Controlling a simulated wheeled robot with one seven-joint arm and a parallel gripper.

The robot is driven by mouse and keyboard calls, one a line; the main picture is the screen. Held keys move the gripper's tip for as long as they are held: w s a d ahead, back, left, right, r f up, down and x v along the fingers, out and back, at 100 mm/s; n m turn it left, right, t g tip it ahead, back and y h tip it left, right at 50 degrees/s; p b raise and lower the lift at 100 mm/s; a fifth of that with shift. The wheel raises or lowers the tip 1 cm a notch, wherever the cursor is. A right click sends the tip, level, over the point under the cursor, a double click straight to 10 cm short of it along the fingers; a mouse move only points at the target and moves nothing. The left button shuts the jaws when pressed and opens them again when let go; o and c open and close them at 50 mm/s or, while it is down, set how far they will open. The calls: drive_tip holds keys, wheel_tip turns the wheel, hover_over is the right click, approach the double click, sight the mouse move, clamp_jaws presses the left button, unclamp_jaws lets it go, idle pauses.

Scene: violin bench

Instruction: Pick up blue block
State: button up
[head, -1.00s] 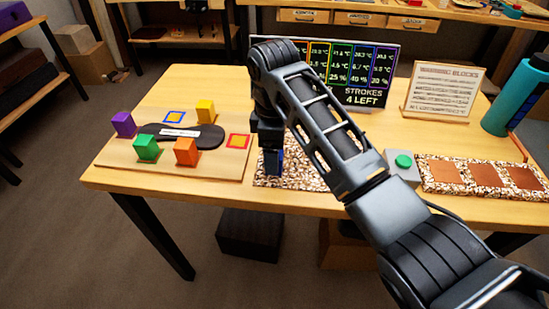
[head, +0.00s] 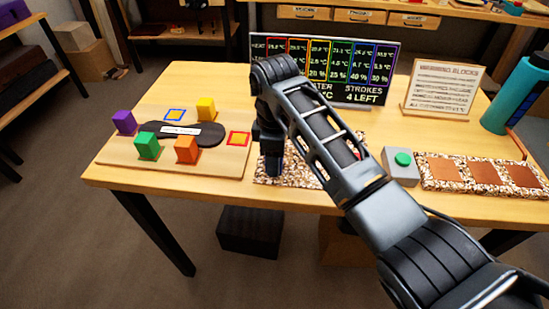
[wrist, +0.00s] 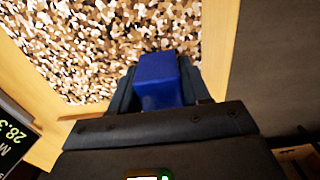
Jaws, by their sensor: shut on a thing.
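The blue block (wrist: 158,80) is between the two fingers of my gripper in the wrist view, which is shut on it. My gripper (head: 272,165) points down over the speckled mat (head: 295,172) at the middle front of the table in the head view. The block is hidden behind the fingers there. I cannot tell whether it touches the mat.
Purple (head: 124,122), green (head: 147,146), orange (head: 187,149) and yellow (head: 206,109) blocks stand on the board around a dark violin-like shape. A display (head: 350,95) stands behind my arm. A green-button box (head: 402,165), a speckled tray (head: 460,178) and a bottle (head: 515,97) are at right.

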drive_tip(key=shift+c, duration=0.6)
